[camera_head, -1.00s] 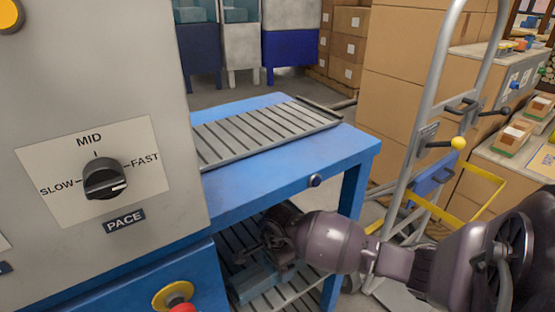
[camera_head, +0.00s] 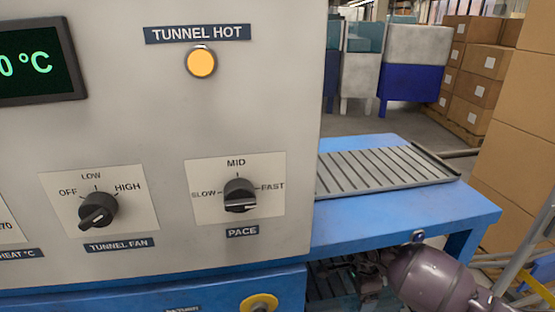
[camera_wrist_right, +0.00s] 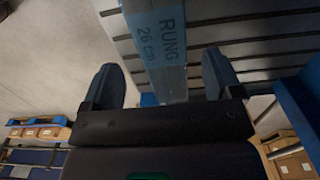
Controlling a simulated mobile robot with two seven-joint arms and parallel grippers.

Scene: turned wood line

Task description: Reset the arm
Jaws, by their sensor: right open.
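My right arm (camera_head: 432,278) is dark purple and enters the head view at the lower right, below the blue table. Its gripper (camera_head: 352,278) is dim there, in front of the lower slatted shelf. In the right wrist view the two blue-grey fingers of my right gripper (camera_wrist_right: 163,82) stand wide apart. A blue box marked "RUNG 26 cm" (camera_wrist_right: 160,45) shows beyond and between them, with gaps on both sides. The fingers do not appear to touch it. My left gripper is in neither view.
A blue table (camera_head: 400,212) with a slatted grey tray (camera_head: 390,172) stands above the arm. A grey machine panel (camera_head: 130,140) with knobs fills the left. Stacked cartons (camera_head: 520,140) and a metal hand truck (camera_head: 520,255) stand at the right.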

